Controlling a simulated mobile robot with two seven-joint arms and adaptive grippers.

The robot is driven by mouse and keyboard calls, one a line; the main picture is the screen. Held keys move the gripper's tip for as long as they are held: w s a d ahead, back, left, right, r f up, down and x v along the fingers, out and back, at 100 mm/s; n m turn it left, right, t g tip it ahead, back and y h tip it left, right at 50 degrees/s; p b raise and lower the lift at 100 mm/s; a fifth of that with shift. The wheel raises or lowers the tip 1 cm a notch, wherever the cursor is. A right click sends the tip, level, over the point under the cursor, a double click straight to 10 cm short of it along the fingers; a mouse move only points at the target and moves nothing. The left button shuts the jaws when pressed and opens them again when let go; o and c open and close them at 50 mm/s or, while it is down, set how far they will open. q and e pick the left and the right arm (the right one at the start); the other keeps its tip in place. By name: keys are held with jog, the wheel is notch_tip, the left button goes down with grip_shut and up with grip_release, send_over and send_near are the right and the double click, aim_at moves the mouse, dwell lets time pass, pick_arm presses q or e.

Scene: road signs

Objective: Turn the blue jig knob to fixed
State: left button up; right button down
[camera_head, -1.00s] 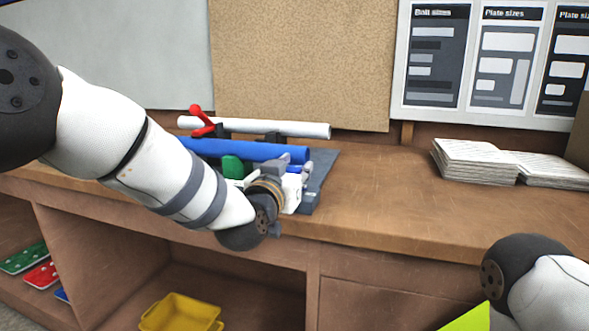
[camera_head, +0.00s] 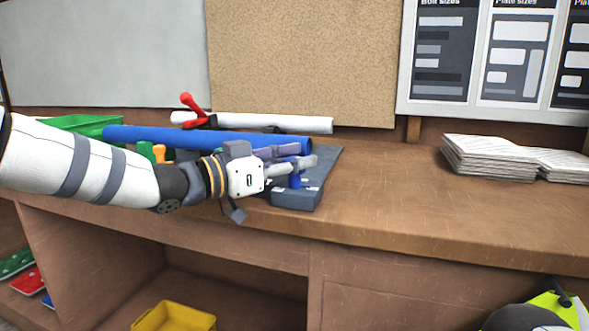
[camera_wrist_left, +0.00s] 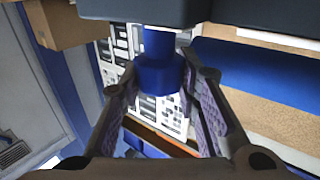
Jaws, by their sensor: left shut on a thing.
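The blue jig knob (camera_head: 294,182) is at the front right of the dark grey jig (camera_head: 325,174) on the workbench. Its markings are too small to read. My left gripper (camera_head: 300,164) reaches in from the left, with its fingers at the knob. In the left wrist view the blue knob (camera_wrist_left: 160,73) sits between the two fingertips (camera_wrist_left: 160,84), and the gripper is shut on it. A blue tube (camera_head: 220,139) lies along the jig, just behind the gripper. My right gripper does not show.
A white tube (camera_head: 275,123) and a red lever (camera_head: 190,104) are behind the blue tube. A green bin (camera_head: 88,124) stands at the left. Paper stacks (camera_head: 485,158) lie at the right. The benchtop between jig and papers is clear. A yellow bin (camera_head: 174,317) is below.

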pick_arm(q)
jog(key=shift+m+g+h, duration=0.6)
jog(key=shift+m+g, duration=0.2)
jog(key=shift+g, duration=0.3)
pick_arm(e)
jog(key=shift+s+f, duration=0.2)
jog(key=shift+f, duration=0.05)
pick_arm(q)
jog(key=shift+r+g, duration=0.15)
jog(key=shift+g, duration=0.15)
jog(key=o, duration=1.2)
jog(key=v, duration=1.2)
jog(key=shift+f, duration=0.25)
